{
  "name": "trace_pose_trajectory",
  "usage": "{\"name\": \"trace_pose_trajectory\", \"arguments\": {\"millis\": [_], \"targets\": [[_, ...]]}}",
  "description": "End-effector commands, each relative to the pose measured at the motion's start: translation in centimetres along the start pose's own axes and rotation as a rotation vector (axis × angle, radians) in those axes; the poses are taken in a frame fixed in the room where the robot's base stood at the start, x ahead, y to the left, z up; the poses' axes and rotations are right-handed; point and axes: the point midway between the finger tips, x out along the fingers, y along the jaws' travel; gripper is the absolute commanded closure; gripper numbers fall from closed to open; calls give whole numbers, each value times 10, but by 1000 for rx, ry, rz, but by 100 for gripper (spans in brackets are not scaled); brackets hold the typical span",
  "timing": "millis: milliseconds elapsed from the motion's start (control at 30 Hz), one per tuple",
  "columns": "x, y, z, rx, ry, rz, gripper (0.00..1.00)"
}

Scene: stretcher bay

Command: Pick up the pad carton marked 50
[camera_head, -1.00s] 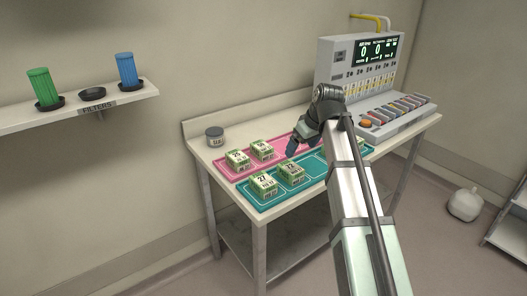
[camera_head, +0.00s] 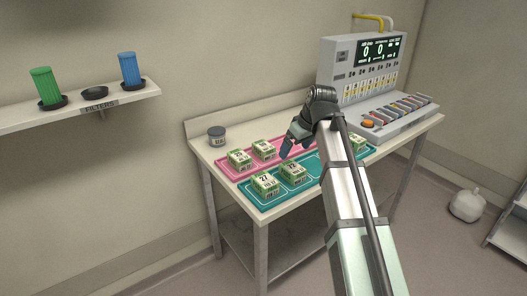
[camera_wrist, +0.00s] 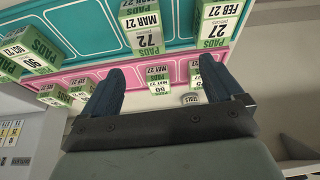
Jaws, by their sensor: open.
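Green-and-white pad cartons stand in rows on a teal mat (camera_head: 255,203) and a pink mat (camera_head: 224,171). In the wrist view, a pink-mat carton (camera_wrist: 157,81) between my fingers seems to read 50, in small print. Teal-mat cartons there read 27 (camera_wrist: 215,24) and 72 (camera_wrist: 145,36). Another teal-mat carton (camera_wrist: 32,50) at the left has a tilted number I cannot read surely. My gripper (camera_wrist: 160,72) is open and empty, pointing down over the mats; in the head view it (camera_head: 290,146) is just right of the back pink-mat carton (camera_head: 264,150).
A dark jar (camera_head: 216,136) stands at the table's back left. A console (camera_head: 362,85) with a display stands at the right end. A wall shelf (camera_head: 90,108) holds green and blue filters. My arm hides part of the mats; cartons stand close together.

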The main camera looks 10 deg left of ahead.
Motion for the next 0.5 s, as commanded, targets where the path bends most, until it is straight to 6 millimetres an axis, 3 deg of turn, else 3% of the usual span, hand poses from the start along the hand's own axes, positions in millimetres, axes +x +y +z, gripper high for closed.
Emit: {"name": "trace_pose_trajectory", "arguments": {"millis": [100, 300, 500], "targets": [[16, -9, -36, -33, -14, -22, 6], [39, 0, -102, -58, -26, -28, 6], [44, 24, -141, -19, -11, 1, 6]]}}
